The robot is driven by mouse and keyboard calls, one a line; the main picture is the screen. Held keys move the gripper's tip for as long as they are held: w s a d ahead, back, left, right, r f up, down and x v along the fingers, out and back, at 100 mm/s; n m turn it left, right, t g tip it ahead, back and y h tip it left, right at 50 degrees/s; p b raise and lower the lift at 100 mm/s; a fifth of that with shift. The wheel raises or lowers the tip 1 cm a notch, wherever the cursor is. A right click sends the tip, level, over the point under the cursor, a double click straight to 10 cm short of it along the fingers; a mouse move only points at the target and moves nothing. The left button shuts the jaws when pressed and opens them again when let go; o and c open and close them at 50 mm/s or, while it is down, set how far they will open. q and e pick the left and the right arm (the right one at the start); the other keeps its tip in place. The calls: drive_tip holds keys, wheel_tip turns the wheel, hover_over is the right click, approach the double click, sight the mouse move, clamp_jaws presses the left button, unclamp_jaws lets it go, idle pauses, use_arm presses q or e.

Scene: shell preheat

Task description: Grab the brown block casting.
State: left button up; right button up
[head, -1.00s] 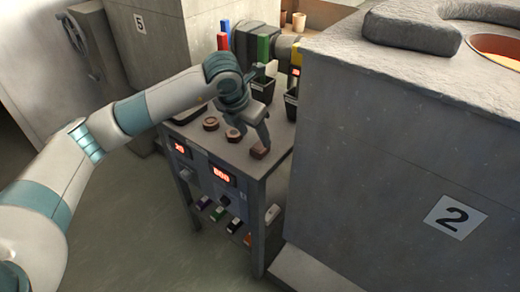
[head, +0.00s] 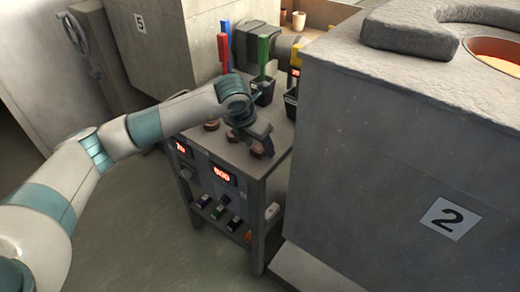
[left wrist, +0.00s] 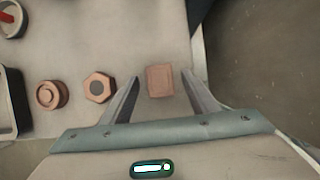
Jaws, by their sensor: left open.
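The brown block casting (left wrist: 159,81) is a small square copper-brown piece on the grey table top. In the left wrist view it lies between the tips of my open left gripper (left wrist: 160,84), with a gap visible on each side. A hexagonal casting (left wrist: 97,88) lies just outside the left finger in the wrist view, with a round casting (left wrist: 52,94) further left. My right gripper is in neither view.
A large grey furnace block marked 2 (head: 400,150) stands close on the table's right. Black cups with a green handle (head: 263,55) and other coloured handles stand behind the gripper. Red displays (head: 222,175) are on the table's front. Open floor lies front left.

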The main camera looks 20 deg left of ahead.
sight(259, 148)
use_arm(q)
drive_tip(key=c, duration=1.2)
drive_tip(key=shift+r, duration=0.2)
